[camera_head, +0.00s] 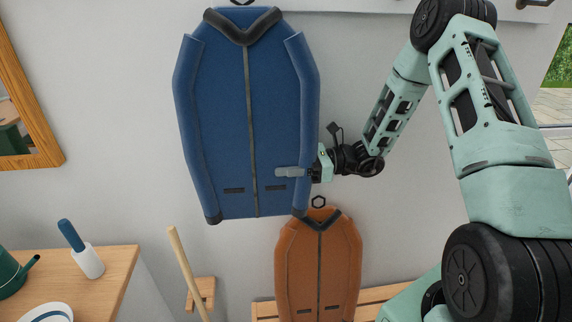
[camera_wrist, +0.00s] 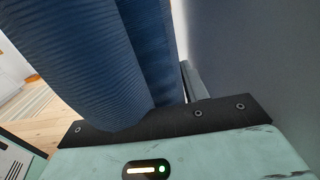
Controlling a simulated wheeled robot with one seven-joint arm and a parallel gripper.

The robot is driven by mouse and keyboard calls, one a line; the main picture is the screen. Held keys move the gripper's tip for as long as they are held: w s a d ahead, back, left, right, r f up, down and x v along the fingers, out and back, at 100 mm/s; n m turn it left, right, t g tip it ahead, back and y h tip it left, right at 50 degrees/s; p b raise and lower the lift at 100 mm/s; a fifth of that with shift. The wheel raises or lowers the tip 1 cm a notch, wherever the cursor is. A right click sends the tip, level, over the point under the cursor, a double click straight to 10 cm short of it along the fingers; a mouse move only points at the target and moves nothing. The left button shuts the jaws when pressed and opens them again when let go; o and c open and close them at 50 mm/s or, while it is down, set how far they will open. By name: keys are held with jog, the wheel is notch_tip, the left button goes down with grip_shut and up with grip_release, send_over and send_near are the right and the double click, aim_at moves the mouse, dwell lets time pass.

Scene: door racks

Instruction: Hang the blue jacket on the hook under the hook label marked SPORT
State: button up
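The blue jacket (camera_head: 225,110) is upright in front of the wall, with dark collar, zip and pockets. Its dark top loop (camera_head: 242,2) is cut by the upper picture edge, so I cannot tell whether it is on a hook. My gripper (camera_head: 290,172) is at the jacket's lower right side, with a grey finger across its front near the right pocket. In the wrist view the blue jacket (camera_wrist: 90,60) fills the space close in front of the gripper, and a grey finger (camera_wrist: 192,82) shows beside it. The jacket hides the finger gap. No SPORT label is in view.
An orange jacket (camera_head: 318,260) stands below, by a wooden bench (camera_head: 376,294). A wooden table (camera_head: 105,268) at lower left holds a watering can and a blue-handled item. A wooden pole (camera_head: 185,265) leans between. A white rail (camera_head: 400,7) crosses the wall's top.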

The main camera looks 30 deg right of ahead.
jog(key=o, duration=0.3)
jog(key=shift+d+f, duration=0.1)
jog(key=shift+d, duration=0.05)
jog(key=shift+b+v, duration=2.75)
jog(key=shift+v, duration=5.85)
jog(key=shift+s, duration=0.1)
